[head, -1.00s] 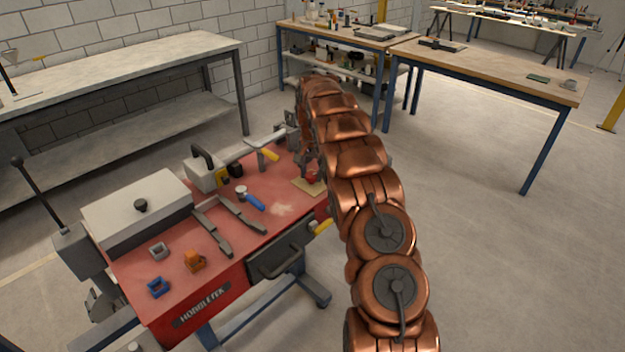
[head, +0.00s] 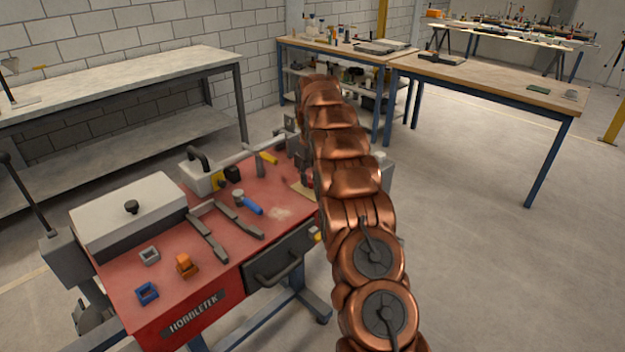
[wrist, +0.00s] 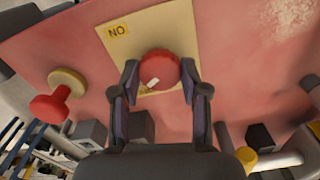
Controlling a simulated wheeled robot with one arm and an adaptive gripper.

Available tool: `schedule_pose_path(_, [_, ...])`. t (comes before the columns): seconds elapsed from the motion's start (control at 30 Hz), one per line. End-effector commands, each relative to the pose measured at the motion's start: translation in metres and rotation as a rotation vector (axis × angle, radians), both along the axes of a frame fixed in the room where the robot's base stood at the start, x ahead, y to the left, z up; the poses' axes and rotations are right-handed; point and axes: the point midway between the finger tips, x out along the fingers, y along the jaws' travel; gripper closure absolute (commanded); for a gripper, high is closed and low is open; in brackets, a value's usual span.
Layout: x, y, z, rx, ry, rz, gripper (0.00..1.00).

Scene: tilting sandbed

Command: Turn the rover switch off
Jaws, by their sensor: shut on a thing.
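The rover switch is a round red knob (wrist: 157,68) with a small white mark on its rim. It sits on a beige plate (wrist: 165,25) with a yellow label that reads "ON", upside down in the wrist view. My gripper (wrist: 159,76) is shut on the knob, with one dark finger on either side of it. In the head view my copper arm hides the knob and most of the gripper. Only an edge of the beige plate (head: 303,191) shows there, on the red bench top (head: 220,240).
Another red knob with a beige disc (wrist: 50,105) is left of my gripper in the wrist view. The bench carries a white box (head: 128,212), a blue-handled tool (head: 250,205), grey bars and small blocks. A drawer handle (head: 280,272) faces front. Floor at right is clear.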

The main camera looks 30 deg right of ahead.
Motion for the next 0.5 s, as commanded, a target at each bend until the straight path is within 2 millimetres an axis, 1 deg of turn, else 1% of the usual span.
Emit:
schedule_pose_path(0.2, [0.0009, 0.001, -0.001, 0.0, -0.001, 0.14, 0.9])
schedule_pose_path(0.5, [0.0014, 0.0009, 0.0, -0.001, -0.003, 0.243, 0.9])
